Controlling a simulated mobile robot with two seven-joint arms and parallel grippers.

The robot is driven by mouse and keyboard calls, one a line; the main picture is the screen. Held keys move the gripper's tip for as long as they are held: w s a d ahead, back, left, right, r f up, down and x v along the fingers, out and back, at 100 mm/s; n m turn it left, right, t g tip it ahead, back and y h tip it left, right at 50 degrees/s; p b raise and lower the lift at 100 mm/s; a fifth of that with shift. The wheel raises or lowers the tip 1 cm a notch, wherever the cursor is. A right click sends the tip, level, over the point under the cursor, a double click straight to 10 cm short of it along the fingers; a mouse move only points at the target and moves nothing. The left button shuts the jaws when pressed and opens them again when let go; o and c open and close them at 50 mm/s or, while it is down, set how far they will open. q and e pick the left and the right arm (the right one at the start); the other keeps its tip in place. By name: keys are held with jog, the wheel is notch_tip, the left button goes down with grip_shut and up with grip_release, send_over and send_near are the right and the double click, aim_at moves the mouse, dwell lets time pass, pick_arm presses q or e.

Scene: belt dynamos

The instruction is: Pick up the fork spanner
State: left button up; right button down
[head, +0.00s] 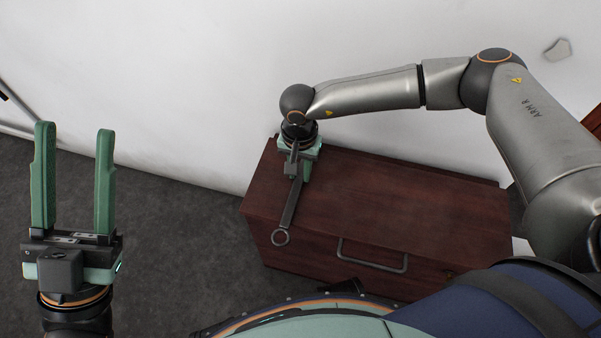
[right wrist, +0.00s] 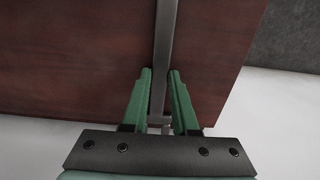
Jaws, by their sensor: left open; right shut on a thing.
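The fork spanner (head: 289,207) is a grey flat bar with a ring at its near end. It is at the left part of the top of a dark red wooden chest (head: 400,199), and the ring reaches the chest's front edge. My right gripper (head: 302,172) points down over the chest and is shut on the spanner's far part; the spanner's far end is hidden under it. In the right wrist view the spanner's bar (right wrist: 165,45) runs between the two green fingers (right wrist: 159,73). My left gripper (head: 75,135) is open and empty over the floor at the left.
The chest has a metal handle (head: 372,257) on its front. A white wall (head: 200,90) stands close behind the chest. Dark grey carpet (head: 180,235) to the left of the chest is clear.

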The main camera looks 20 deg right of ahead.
aim_at(299, 176)
dwell(0.7)
jog(key=shift+w+r, duration=0.1)
jog(key=shift+r, duration=0.4)
notch_tip(299, 176, up, 2)
jog(key=shift+r+p, duration=0.1)
jog(key=shift+p, duration=0.45)
pick_arm(q)
jog(key=shift+y, duration=0.5)
jog(key=r+p, duration=0.3)
jog(key=r, duration=0.1)
jog(key=shift+w+a+p, duration=0.2)
jog(key=shift+w+p, duration=0.1)
jog(key=shift+p, duration=0.1)
pick_arm(e)
jog(key=s+r, duration=1)
jog(key=s, duration=0.4)
jog(key=shift+a, duration=0.45)
jog(key=shift+f, duration=0.1)
pick_arm(q)
jog(key=shift+s+r, duration=0.1)
jog(key=shift+r, duration=0.05)
